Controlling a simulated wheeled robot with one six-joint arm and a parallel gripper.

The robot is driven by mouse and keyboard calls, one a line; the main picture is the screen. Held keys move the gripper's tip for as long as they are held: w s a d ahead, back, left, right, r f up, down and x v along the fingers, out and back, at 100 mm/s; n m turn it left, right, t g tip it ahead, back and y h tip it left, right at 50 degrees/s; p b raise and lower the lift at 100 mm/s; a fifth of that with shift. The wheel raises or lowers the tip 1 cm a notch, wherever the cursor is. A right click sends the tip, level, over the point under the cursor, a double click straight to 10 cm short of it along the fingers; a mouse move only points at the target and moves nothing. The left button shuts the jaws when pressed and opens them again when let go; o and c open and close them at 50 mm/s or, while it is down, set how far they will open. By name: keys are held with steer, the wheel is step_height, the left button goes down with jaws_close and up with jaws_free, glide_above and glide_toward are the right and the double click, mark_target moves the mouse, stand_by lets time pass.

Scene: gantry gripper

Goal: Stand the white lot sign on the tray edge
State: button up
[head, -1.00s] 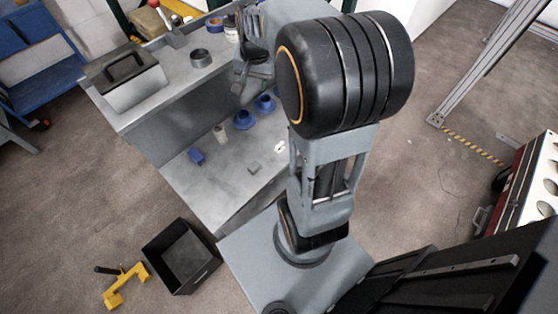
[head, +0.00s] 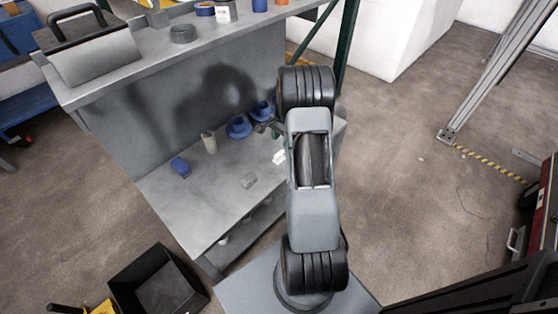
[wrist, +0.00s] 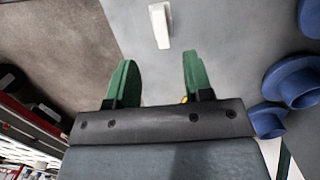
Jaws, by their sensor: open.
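A small white piece (head: 279,157), which looks like the lot sign, is on the grey lower bench surface (head: 215,195), beside my arm in the head view. In the wrist view the white sign (wrist: 160,25) lies beyond my fingertips, near the edge of the grey surface. My gripper (wrist: 157,75) has two green fingers spread apart with nothing between them. It is apart from the sign. In the head view my arm hides most of the gripper. I cannot make out a separate tray.
A beige cylinder (head: 209,141), a blue block (head: 180,167) and a grey block (head: 248,180) share the surface. A black bin (head: 160,285) is on the floor.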

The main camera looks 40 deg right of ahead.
mark_target(280, 153)
steer(key=shift+a+f+b, duration=0.15)
steer(key=shift+f+b, duration=0.35)
steer(key=shift+f, duration=0.95)
steer(key=shift+a+f+b, duration=0.2)
steer(key=shift+f+b, duration=0.3)
steer(key=shift+f, duration=0.95)
steer(key=shift+a+f+b, duration=0.15)
steer(key=shift+f+b, duration=0.35)
steer(key=shift+f, duration=0.95)
steer(key=shift+c, duration=0.5)
jaws_close()
